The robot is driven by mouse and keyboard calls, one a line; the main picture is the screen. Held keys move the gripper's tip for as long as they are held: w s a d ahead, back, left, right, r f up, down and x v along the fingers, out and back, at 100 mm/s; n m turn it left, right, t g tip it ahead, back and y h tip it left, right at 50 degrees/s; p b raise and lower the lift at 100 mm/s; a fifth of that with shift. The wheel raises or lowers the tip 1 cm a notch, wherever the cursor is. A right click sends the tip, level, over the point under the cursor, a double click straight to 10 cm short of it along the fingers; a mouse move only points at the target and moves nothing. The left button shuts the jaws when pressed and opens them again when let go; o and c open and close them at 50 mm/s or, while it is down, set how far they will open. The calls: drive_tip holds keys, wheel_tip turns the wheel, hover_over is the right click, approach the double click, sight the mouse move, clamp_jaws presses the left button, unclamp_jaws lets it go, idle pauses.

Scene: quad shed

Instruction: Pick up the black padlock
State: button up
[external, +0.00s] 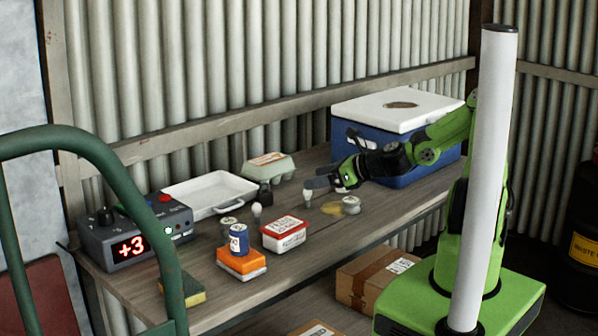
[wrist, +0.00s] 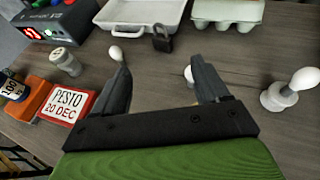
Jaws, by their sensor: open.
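My gripper (external: 318,184) is open and empty, to the right of the padlock and above the bench. In the wrist view its two dark fingers (wrist: 160,75) are wide apart, with bare bench between them and the padlock. A small white bulb-like object (wrist: 188,74) shows beside the right finger, partly hidden by it.
A blue can (external: 238,240) stands on an orange block (external: 242,264). A blue cooler (external: 412,172) is at the right.

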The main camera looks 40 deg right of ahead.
sight(265, 194)
drive_tip(key=b+x, duration=0.2)
drive_tip(key=x, duration=0.5)
drive_tip(key=b+x, duration=0.2)
drive_tip(key=x, duration=0.5)
drive_tip(key=shift+w+d+f, duration=0.1)
drive_tip(key=shift+w, duration=0.35)
drive_tip(key=shift+s, duration=0.1)
drive_tip(key=shift+c, duration=0.5)
clamp_jaws()
